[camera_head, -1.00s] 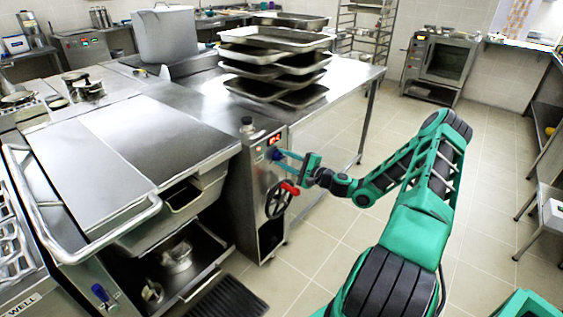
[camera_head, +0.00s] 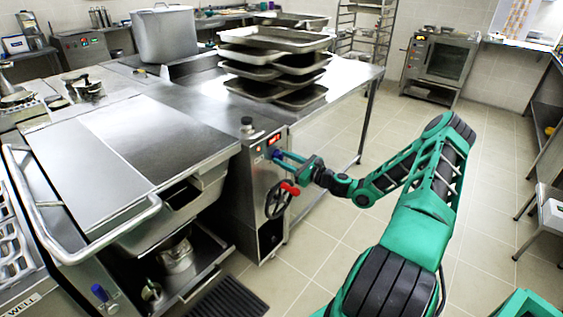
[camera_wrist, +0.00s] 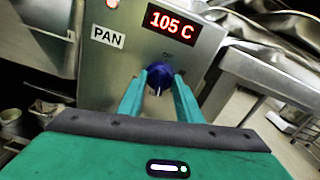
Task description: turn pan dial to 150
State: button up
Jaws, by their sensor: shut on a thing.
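The pan dial is a dark blue knob (camera_wrist: 159,76) with a pale pointer mark, on a steel control panel (camera_wrist: 100,70). A label reading PAN (camera_wrist: 108,36) and a red display (camera_wrist: 171,25) showing 105 C are above it in the wrist view. My gripper (camera_wrist: 158,84) is shut on the dial, one green finger on each side.
Below the dial is a black handwheel (camera_head: 276,203) with a red handle (camera_head: 290,188). A steel pan unit (camera_head: 120,150) stands left of the panel. Stacked trays (camera_head: 275,60) and a large pot (camera_head: 164,35) sit on the counter behind.

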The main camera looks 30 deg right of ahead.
jog(key=shift+f+m, duration=0.3)
jog(key=shift+m, duration=0.8)
jog(key=o, duration=0.9)
jog(key=shift+o, duration=0.8)
jog(key=shift+r, duration=0.15)
jog(key=shift+s, duration=0.15)
jog(key=v, duration=1)
jog(key=shift+s, duration=0.2)
jog(key=shift+d, duration=0.1)
